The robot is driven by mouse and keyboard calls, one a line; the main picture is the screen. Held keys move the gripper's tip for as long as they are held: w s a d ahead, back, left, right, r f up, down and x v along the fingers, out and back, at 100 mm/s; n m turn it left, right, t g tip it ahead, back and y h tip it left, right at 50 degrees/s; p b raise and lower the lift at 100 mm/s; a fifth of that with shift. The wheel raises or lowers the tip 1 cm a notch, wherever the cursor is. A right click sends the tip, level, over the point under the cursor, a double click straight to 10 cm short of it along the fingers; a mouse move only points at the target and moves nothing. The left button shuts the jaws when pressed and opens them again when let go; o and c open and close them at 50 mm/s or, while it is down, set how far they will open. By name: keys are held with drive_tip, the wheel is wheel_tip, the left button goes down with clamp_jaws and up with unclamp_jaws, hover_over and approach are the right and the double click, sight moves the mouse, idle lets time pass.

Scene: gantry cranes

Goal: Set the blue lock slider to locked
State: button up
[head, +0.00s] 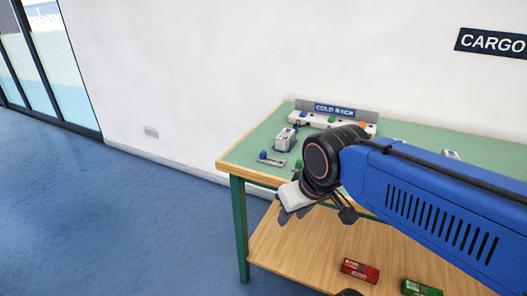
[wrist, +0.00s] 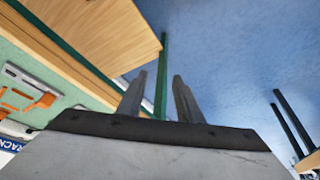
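The blue lock slider (head: 263,155) shows in the head view as a small blue knob on a flat grey plate (head: 272,162), near the left front corner of the green-topped table (head: 248,152). It is too small to tell which setting it is at. My gripper (head: 291,214) hangs in front of the table's front edge, to the right of the blue slider and apart from it. In the wrist view my gripper (wrist: 158,95) has its two fingers spread with nothing between them. I cannot make out the blue slider in the wrist view.
A green knob (head: 298,163) sits right of the blue slider, and a white device (head: 285,139) behind it. The COLD RACK sign (head: 334,109) stands at the back. An orange part (wrist: 42,100) shows in the wrist view. Red (head: 360,270) and green (head: 421,287) items lie on the lower shelf.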

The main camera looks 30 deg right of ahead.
drive_tip(key=w+d+r+m+g, duration=0.2)
drive_tip(key=w+r+m, duration=0.3)
drive_tip(key=w+r, duration=0.8)
wheel_tip(320, 180, up, 8)
drive_tip(key=m+g, duration=0.3)
drive_tip(key=m, duration=0.2)
hover_over(263, 152)
wheel_tip(263, 152, down, 17)
drive_tip(key=shift+f, duration=0.1)
clamp_jaws()
